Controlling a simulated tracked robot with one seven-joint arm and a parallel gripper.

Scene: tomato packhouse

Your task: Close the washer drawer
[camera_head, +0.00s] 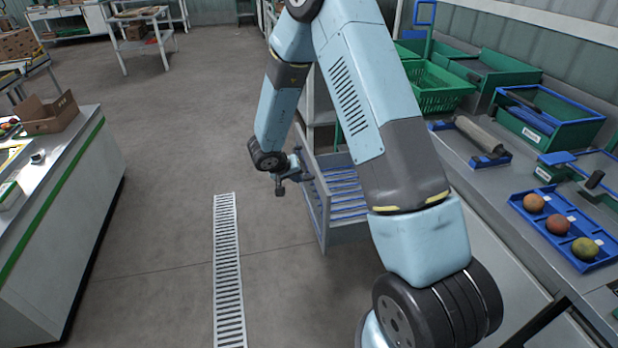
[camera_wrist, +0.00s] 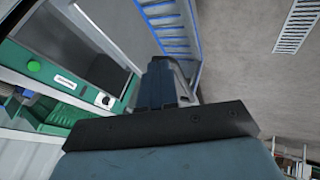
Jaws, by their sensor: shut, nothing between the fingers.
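The washer drawer (camera_head: 323,225) stands pulled out, a grey frame with blue slats inside, partly hidden behind my arm in the head view. In the wrist view its blue-slatted inside (camera_wrist: 172,22) shows at the top. The washer (camera_wrist: 33,105) has a green front panel with a green button and a dark window, at the left of the wrist view. My gripper (camera_head: 287,178) is shut and empty, at the outer side of the drawer's front panel. It also shows in the wrist view (camera_wrist: 165,72), close to the panel edge; whether it touches is unclear.
A slotted floor drain (camera_head: 227,270) runs along the open floor left of the drawer. A white counter (camera_head: 75,190) stands at the left. At the right, a bench holds green crates (camera_head: 438,88) and a blue tray (camera_head: 565,228) with tomatoes.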

